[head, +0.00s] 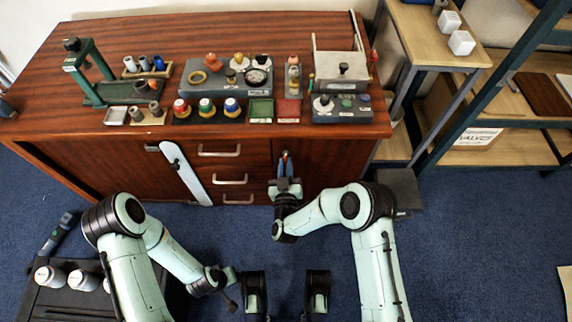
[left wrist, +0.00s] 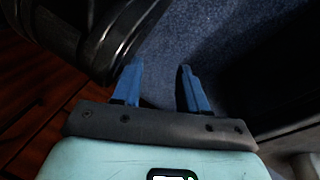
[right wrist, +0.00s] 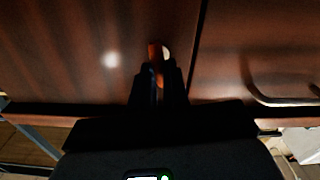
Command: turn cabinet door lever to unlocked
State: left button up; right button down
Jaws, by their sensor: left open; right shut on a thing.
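The cabinet (head: 330,160) has a dark wood door at its right front, beside the drawers. My right gripper (head: 286,162) is at the left part of this door, its fingers pointing at the door face. In the right wrist view the lever (right wrist: 154,50) shows as a small orange piece with a pale round spot beside it. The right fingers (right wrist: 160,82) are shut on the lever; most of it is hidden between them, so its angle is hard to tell. My left gripper (left wrist: 160,88) is open and empty, over the blue floor, away from the cabinet.
The cabinet top (head: 140,40) carries trays, valves and small parts. Shelving (head: 480,130) stands at the right. The blue carpet (head: 470,240) is open at the right.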

jog(key=n+p, duration=0.2)
jog(key=n, duration=0.3)
jog(key=shift+a+n, duration=0.15)
jog(key=shift+n, duration=0.15)
jog(key=shift+f+n+p, duration=0.1)
jog(key=shift+n+p, duration=0.2)
jog(key=shift+n, duration=0.6)
jog(key=n, duration=0.2)
jog(key=shift+n, duration=0.3)
jog(key=n+p, duration=0.1)
jog(key=n, duration=0.2)
jog(key=shift+f, duration=0.15)
pick_arm(q)
notch_tip(320, 180, up, 6)
jog(key=w+d, duration=0.1)
jog(key=d, duration=0.1)
jog(key=shift+w+t+h, duration=0.25)
jog(key=shift+t+h, duration=0.05)
jog(key=shift+t, duration=0.1)
pick_arm(e)
jog(key=shift+f+n, duration=0.1)
jog(key=shift+n, duration=1.1)
pick_arm(q)
jog(key=shift+d, duration=0.15)
pick_arm(e)
jog(key=c, duration=1.1)
grip_release()
